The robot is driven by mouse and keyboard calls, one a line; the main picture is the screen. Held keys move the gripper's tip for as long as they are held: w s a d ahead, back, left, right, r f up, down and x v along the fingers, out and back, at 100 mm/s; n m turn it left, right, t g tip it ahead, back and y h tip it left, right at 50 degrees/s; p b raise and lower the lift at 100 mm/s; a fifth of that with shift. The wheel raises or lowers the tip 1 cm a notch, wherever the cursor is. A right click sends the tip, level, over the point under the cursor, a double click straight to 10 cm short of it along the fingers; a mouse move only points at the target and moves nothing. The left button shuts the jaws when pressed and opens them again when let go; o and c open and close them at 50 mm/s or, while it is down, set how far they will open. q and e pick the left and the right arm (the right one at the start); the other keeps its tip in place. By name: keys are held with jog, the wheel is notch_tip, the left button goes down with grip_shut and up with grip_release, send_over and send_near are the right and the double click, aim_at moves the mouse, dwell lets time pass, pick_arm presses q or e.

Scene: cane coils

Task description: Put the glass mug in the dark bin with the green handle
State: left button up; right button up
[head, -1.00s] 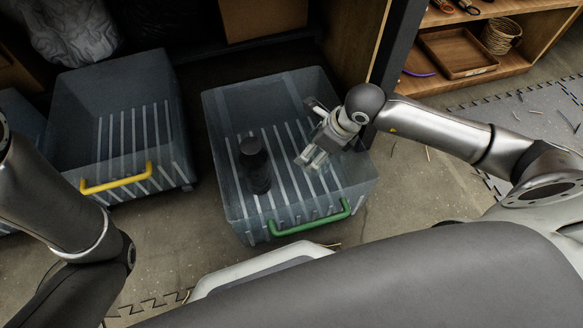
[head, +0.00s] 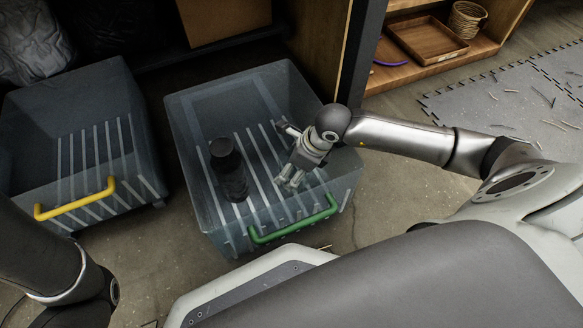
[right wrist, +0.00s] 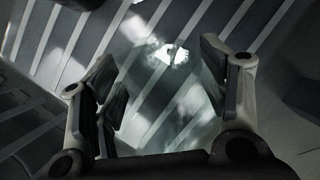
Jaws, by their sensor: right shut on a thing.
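The dark translucent bin with the green handle (head: 293,222) stands on the floor in the middle of the head view. My right gripper (head: 290,182) is over the inside of this bin, behind the green handle. In the right wrist view my right gripper (right wrist: 160,100) is shut on the clear glass mug (right wrist: 172,60), which shows as bright glints and a see-through body between the fingers. The bin's pale ribs show through and past the glass. The mug is hard to make out in the head view. My left gripper is out of view; only my left arm shows.
A dark cylindrical thing (head: 229,170) stands in the same bin, left of my right gripper. A similar bin with a yellow handle (head: 76,199) stands to the left. A wooden shelf with a tray (head: 428,40) and a coil (head: 467,18) is at upper right.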

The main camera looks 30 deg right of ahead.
jog(key=shift+f, duration=0.15)
jog(key=o, duration=1.2)
jog(key=shift+o, duration=0.2)
jog(key=shift+s+d+r+p, duration=0.1)
jog(key=shift+r+p, duration=0.35)
jog(key=shift+r, duration=0.2)
jog(key=p+v, duration=0.4)
jog(key=v, duration=0.2)
jog(key=shift+r+p, duration=0.25)
jog(key=shift+p, duration=0.1)
jog(key=shift+s+d, duration=0.1)
